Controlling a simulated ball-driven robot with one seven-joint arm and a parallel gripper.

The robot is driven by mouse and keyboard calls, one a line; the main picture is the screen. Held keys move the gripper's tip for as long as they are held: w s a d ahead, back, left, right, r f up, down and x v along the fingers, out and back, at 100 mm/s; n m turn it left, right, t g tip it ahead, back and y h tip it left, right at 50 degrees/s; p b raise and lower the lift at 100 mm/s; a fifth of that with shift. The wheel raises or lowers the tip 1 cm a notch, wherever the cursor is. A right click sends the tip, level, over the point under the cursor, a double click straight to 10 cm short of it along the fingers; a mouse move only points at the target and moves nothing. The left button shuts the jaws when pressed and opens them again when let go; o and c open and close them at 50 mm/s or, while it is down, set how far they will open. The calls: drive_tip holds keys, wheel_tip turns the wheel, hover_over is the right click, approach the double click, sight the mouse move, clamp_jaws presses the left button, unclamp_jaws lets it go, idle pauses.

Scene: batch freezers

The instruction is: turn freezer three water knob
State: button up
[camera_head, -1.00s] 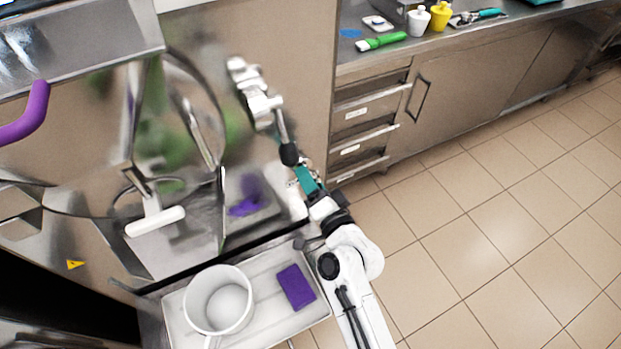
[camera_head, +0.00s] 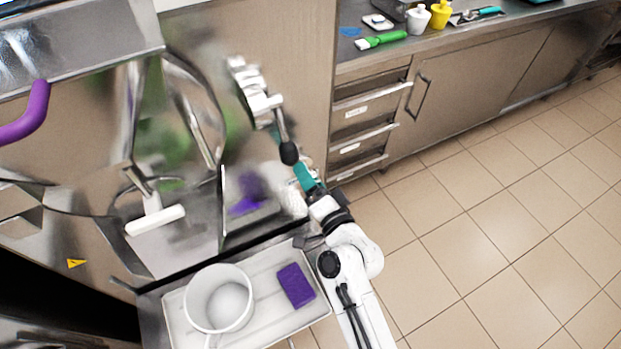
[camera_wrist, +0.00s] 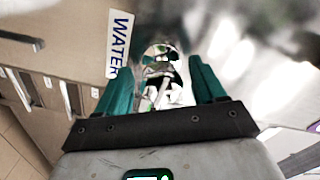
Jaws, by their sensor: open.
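My gripper (camera_head: 303,176), with teal fingers, is at the right side of the freezer's shiny metal front, just below a black ball-ended lever (camera_head: 289,153). In the wrist view my gripper (camera_wrist: 162,75) is open, its two teal fingers apart. Between and beyond them is a small shiny metal part (camera_wrist: 160,68), which may be the water knob; its outline is unclear. A white label reading WATER (camera_wrist: 119,44) is just left of it. In the head view the knob cannot be made out near my fingers. I cannot tell whether the fingers touch it.
A steel tray (camera_head: 258,329) below holds a white pot (camera_head: 207,292) and a purple block (camera_head: 296,286). A white-handled lever (camera_head: 155,221) is on the freezer front to the left. A counter (camera_head: 465,35) with drawers stands behind right. Tiled floor at right is clear.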

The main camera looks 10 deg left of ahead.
drive_tip(key=b+v, duration=0.2)
drive_tip(key=v, duration=0.8)
drive_tip(key=shift+s+d, duration=0.25)
drive_tip(key=shift+s, duration=0.1)
drive_tip(key=s+d+f+n+g+h, duration=0.35)
drive_tip(key=s+d+f, duration=0.2)
drive_tip(key=d, duration=0.25)
drive_tip(key=s+d+f+n+g+h, duration=0.2)
drive_tip(key=s+d+f+g, duration=0.3)
drive_tip(key=d, duration=0.3)
drive_tip(key=s+d+g+h, duration=0.4)
drive_tip(key=s+d, duration=0.7)
drive_tip(key=s, duration=0.4)
drive_tip(key=shift+r+g+h, duration=0.35)
drive_tip(key=shift+r+g, duration=0.05)
drive_tip(key=shift+g, duration=0.35)
